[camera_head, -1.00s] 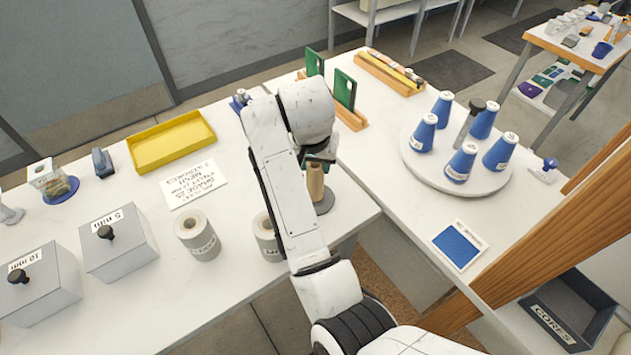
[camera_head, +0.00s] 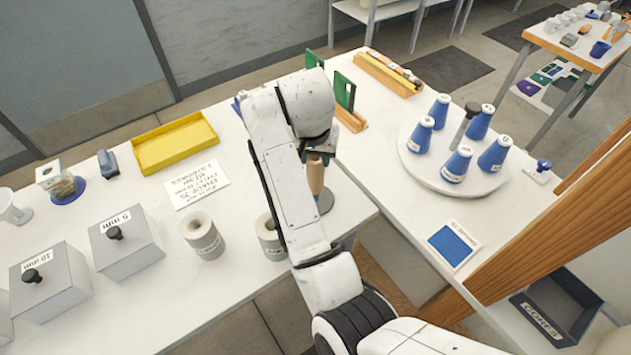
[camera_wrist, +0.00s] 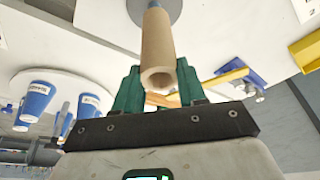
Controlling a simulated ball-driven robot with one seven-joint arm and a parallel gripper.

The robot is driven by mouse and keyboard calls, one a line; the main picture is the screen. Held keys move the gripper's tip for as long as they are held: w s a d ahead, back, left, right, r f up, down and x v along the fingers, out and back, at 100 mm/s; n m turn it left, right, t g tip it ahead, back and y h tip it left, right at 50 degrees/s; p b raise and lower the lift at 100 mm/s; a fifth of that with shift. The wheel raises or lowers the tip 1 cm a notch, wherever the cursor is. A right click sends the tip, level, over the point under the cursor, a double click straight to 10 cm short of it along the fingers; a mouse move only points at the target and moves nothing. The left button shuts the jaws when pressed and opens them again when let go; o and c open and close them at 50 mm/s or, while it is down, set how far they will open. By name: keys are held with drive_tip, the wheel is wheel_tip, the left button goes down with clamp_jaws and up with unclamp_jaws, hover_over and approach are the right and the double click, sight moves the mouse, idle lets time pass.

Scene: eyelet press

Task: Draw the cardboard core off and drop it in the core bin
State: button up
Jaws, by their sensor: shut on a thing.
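The brown cardboard core (camera_head: 316,176) stands roughly upright over a round grey base (camera_head: 325,201) near the table's front edge. In the wrist view the core (camera_wrist: 157,45) points its open end at the camera, and the grey base (camera_wrist: 172,10) lies behind its far end. My gripper (camera_wrist: 158,75) has its green fingers shut on the core. In the head view my gripper (camera_head: 318,156) is mostly hidden behind my arm. I cannot tell whether the core is clear of the base's post. The dark core bin (camera_head: 560,308), labelled CORES, sits at the lower right.
Grey rolls (camera_head: 202,236) stand left of my arm, one partly hidden by it. A turntable (camera_head: 425,172) with blue cones stands to the right. A wooden post (camera_head: 555,215) rises close to the bin. Green plates (camera_head: 345,92) stand in a wooden holder behind the core.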

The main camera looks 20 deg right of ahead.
wheel_tip(320, 180, up, 10)
drive_tip(key=p, duration=0.4)
drive_tip(key=shift+f, duration=0.15)
idle(1.8)
idle(0.6)
